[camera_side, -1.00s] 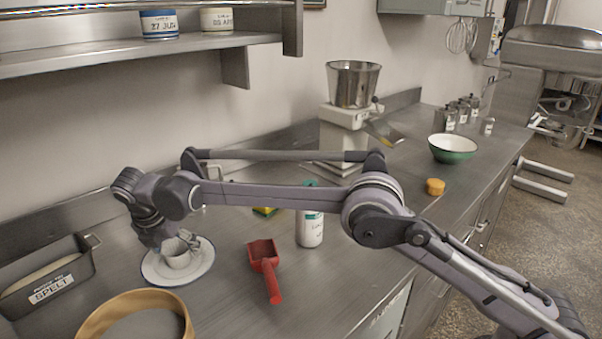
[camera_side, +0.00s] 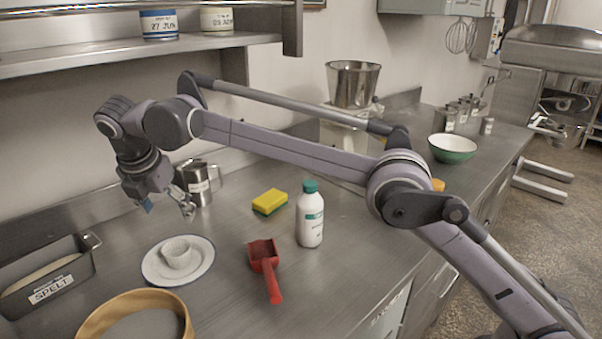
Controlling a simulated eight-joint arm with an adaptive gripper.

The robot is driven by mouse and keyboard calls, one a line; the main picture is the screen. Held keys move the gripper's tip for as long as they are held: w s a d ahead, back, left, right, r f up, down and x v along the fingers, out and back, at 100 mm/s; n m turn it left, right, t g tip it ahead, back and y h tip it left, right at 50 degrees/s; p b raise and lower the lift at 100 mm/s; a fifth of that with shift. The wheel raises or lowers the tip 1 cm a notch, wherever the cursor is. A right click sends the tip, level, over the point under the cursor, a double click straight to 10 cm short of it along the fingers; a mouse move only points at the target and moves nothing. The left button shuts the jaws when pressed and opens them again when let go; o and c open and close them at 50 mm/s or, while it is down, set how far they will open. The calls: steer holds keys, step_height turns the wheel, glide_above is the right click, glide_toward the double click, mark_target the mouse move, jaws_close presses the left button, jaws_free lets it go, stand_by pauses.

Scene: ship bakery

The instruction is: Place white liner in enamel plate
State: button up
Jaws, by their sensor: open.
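The white liner (camera_side: 179,254) is a small pale cup shape. It sits upright inside the enamel plate (camera_side: 159,272), which is white with a blue rim and lies on the steel counter. My gripper (camera_side: 168,211) is open and empty, raised above and behind the plate, apart from the liner. The whole liner and most of the plate are in clear sight.
A metal jug (camera_side: 201,186) stands close behind my gripper. A spelt tin (camera_side: 48,276) is left of the plate, and a wooden sieve (camera_side: 136,296) is in front. A red scoop (camera_side: 265,262), white bottle (camera_side: 310,222) and yellow sponge (camera_side: 270,202) are to the right.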

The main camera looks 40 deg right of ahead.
steer(key=s+d+r+m+t+y, duration=0.1)
steer(key=s+d+r+m, duration=0.2)
steer(key=s+d+m, duration=0.45)
steer(key=s+d+r+m+y, duration=0.1)
steer(key=s+d+r+m, duration=0.3)
steer(key=d, duration=0.6)
steer(key=s+d+f+m+t, duration=0.1)
steer(key=s+d+f+m, duration=0.4)
steer(key=s+f+m, duration=0.2)
steer(key=s+d+f+m+t, duration=0.1)
steer(key=s+d+f+m, duration=0.4)
steer(key=s, duration=0.6)
steer(key=shift+f+m+t+y, duration=0.4)
steer(key=shift+f+m, duration=0.45)
